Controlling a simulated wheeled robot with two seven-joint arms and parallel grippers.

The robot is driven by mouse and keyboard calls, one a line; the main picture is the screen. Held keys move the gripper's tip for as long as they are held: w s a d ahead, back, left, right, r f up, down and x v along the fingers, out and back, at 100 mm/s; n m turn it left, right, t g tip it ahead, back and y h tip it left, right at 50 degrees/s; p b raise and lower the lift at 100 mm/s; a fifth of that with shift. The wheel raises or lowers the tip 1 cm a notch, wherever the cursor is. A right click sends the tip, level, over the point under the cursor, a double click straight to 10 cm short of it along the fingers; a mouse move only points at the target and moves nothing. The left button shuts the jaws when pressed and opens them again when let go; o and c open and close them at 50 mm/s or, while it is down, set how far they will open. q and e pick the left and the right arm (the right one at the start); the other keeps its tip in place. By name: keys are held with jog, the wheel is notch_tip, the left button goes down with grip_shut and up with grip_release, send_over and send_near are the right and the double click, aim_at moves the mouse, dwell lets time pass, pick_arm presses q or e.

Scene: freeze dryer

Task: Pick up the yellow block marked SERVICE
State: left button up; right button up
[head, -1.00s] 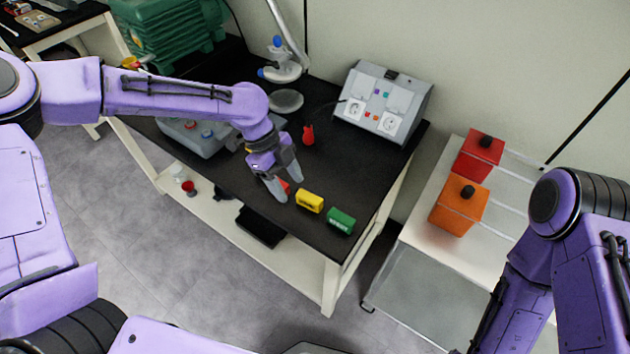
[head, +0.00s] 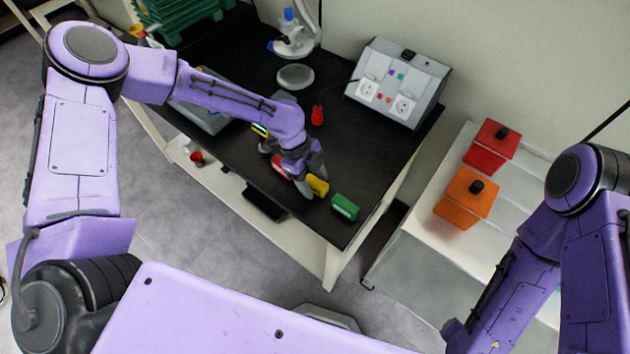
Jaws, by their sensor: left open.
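The yellow block (head: 318,186) stands near the front edge of the black table (head: 245,160), between a red block (head: 279,164) and a green block (head: 345,207). My left gripper (head: 312,188) is open, with its fingers down at the yellow block and covering part of it. I cannot tell whether the fingers touch it, and its marking is not readable here. My right arm (head: 540,260) is at the right; its gripper is not visible.
A grey socket box (head: 398,82) stands at the table's back right, with a red item (head: 317,115) near it. A red box (head: 491,146) and an orange box (head: 465,195) stand on a pale side bench.

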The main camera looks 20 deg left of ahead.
pick_arm(q)
jog(key=c, duration=1)
jog(key=shift+c, duration=0.2)
jog(key=shift+r, duration=0.1)
